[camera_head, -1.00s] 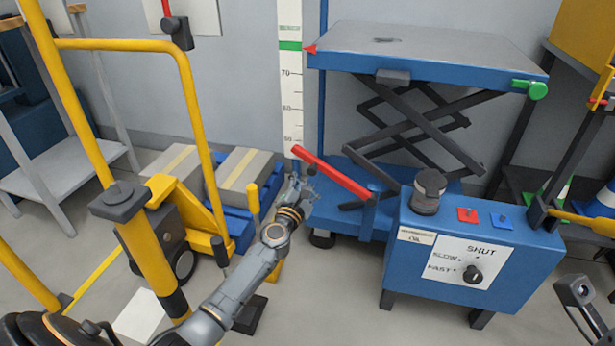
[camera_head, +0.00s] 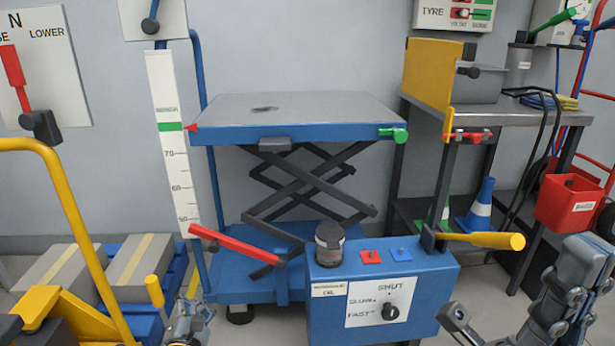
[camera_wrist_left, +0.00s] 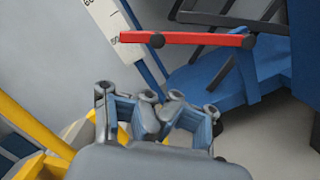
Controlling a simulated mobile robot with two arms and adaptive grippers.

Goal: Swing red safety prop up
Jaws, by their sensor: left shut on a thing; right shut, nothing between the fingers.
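The red safety prop (camera_head: 235,245) is a red bar, pivoted at its right end on the blue lift table's base (camera_head: 240,284). It slopes gently up to the left, its free end by the white scale post. In the left wrist view the bar (camera_wrist_left: 200,39) lies ahead, with dark knobs on it. My left gripper (camera_head: 190,312) is below the free end, apart from the bar. Its fingers (camera_wrist_left: 158,112) are closed together; what they hold cannot be made out. My right gripper (camera_head: 578,250) is shut and empty at the lower right, away from the prop.
A blue control box (camera_head: 330,275) with knob and yellow-handled lever (camera_head: 480,240) stands right of the prop. A yellow cart frame (camera_head: 70,215) and pallet boxes (camera_head: 135,258) are left. The scale post (camera_head: 172,140) stands behind. A workbench (camera_head: 490,115) is further right.

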